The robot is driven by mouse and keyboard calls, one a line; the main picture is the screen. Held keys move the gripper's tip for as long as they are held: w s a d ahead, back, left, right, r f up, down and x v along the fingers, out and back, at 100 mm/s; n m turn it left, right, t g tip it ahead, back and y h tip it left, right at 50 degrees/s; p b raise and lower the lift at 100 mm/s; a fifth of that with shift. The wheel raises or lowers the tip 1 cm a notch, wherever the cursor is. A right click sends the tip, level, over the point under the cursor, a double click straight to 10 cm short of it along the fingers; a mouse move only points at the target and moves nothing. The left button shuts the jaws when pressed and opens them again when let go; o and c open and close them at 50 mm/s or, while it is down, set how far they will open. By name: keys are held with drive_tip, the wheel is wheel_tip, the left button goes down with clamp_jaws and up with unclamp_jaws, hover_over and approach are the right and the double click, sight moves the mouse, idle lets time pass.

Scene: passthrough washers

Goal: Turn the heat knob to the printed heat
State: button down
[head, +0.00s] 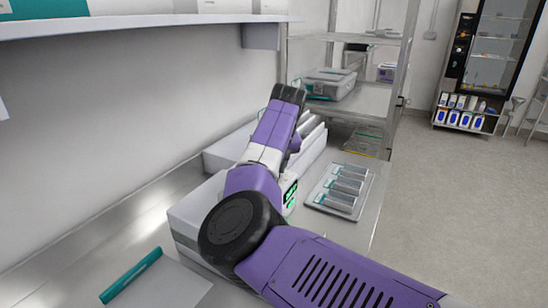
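A pale boxy device (185,217) stands on the metal bench, mostly behind my purple arm. I cannot make out the heat knob or a printed heat; my arm covers much of the device. My arm reaches away over the bench, its dark wrist end above the devices. My gripper (295,142) shows only as a dark part beside the arm. Its fingertips are hidden, so I cannot see whether it is open or holds or touches anything.
A tray (323,207) with several silver, teal-ended cylinders lies right of the device. A white sheet (178,287) and a teal rod (131,276) lie at the near left. A shelf (150,22) overhangs the bench. A metal rack (365,100) stands beyond. Open floor (450,200) lies right.

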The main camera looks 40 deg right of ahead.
drive_tip(key=n+p, duration=0.1)
drive_tip(key=p, duration=0.1)
drive_tip(key=n+y+p, duration=0.1)
drive_tip(key=n+p, duration=0.1)
drive_tip(key=shift+s+d+r, duration=0.15)
drive_tip(key=n+y+p, duration=0.1)
drive_tip(key=n+p, duration=0.1)
drive_tip(key=shift+d+n, duration=0.1)
drive_tip(key=shift+n, duration=0.3)
drive_tip(key=n, duration=0.1)
drive_tip(key=n+y, duration=0.1)
drive_tip(key=n, duration=0.1)
drive_tip(key=shift+f+n+y+p, duration=0.2)
drive_tip(key=shift+n+y+p, duration=0.1)
drive_tip(key=shift+p, duration=0.1)
drive_tip(key=shift+n+g+y+b, duration=0.3)
drive_tip(key=shift+n+y+b, duration=0.3)
drive_tip(key=shift+n, duration=1.3)
drive_tip(key=shift+w, duration=0.2)
drive_tip(key=c, duration=0.9)
unclamp_jaws()
drive_tip(key=shift+c, duration=0.2)
drive_tip(key=shift+d+r, duration=0.1)
